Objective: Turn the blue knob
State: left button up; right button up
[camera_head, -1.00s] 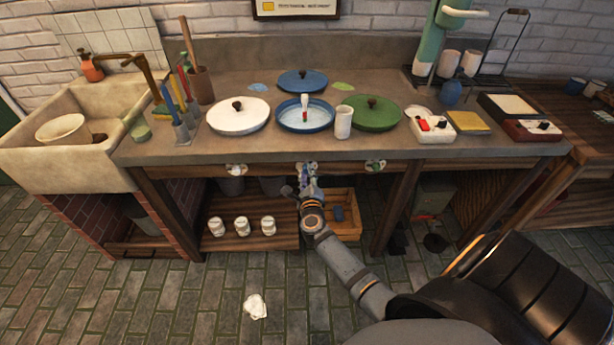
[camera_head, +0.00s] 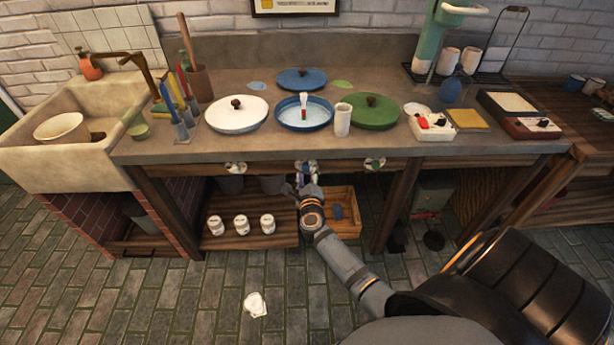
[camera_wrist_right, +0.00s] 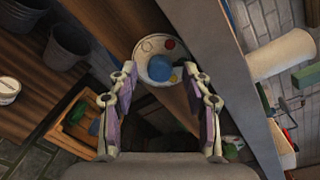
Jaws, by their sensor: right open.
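The blue knob (camera_wrist_right: 160,69) sits on a round white dial plate (camera_wrist_right: 145,48) with small red and yellow marks, on the counter's front edge. In the head view, the middle dial (camera_head: 306,166) shows just above my right gripper (camera_head: 305,186). In the right wrist view, my right gripper (camera_wrist_right: 161,82) is open, with one finger on each side of the view of the knob. I cannot tell whether either finger touches it. My left gripper is not in view.
Similar dials sit to the left (camera_head: 235,168) and right (camera_head: 375,164) on the counter front. Below are a shelf with white jars (camera_head: 241,225) and a wooden crate (camera_head: 344,208). Plates and a white cup (camera_head: 342,120) stand on the counter (camera_head: 180,150).

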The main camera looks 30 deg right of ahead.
jog(key=v, duration=1.2)
jog(key=s+a+f+n+g+y+p, duration=0.2)
jog(key=s+a+f+n+y+p, duration=0.15)
jog(key=f+n, duration=0.65)
jog(key=s+a+f+n+g+y+p, duration=0.25)
jog(key=s+f+n+y, duration=0.2)
jog(key=f+n, duration=0.5)
jog(key=s+d+f+n+g+p, duration=0.1)
jog(key=s+f+n+g, duration=0.3)
jog(key=s, duration=1.1)
jog(key=s+d+f+n+g+p, duration=0.2)
jog(key=s+f+n+g, duration=0.3)
jog(key=s+f+n, duration=0.3)
jog(key=s+f, duration=0.3)
jog(key=s, duration=0.4)
jog(key=shift+s+f, duration=0.3)
jog(key=shift+f, duration=0.05)
